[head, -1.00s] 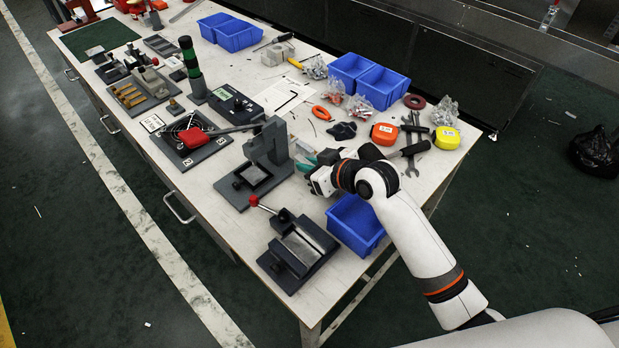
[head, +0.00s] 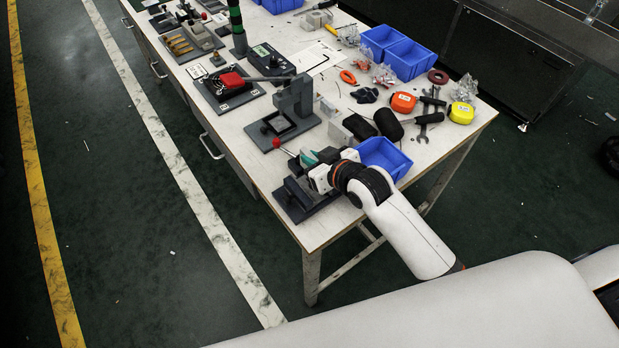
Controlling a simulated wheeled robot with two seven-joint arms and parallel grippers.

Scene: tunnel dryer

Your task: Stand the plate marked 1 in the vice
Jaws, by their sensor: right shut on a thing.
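The vice (head: 292,199), a dark block with a red-knobbed lever (head: 277,143), stands at the near corner of the table. My right gripper (head: 308,165), with teal fingertips, is over the vice and hides part of it and its jaws. It is shut on a thin thing, apparently the plate. The plate is almost wholly hidden by the gripper, and its mark cannot be read. I cannot tell whether it touches the vice. My left gripper is not in view.
A blue bin (head: 397,160) stands right beside my right wrist. A grey press-like stand (head: 294,103) is behind the vice. Tape measures (head: 403,102), wrenches and more blue bins (head: 410,62) lie farther right. The table's near edge is close to the vice.

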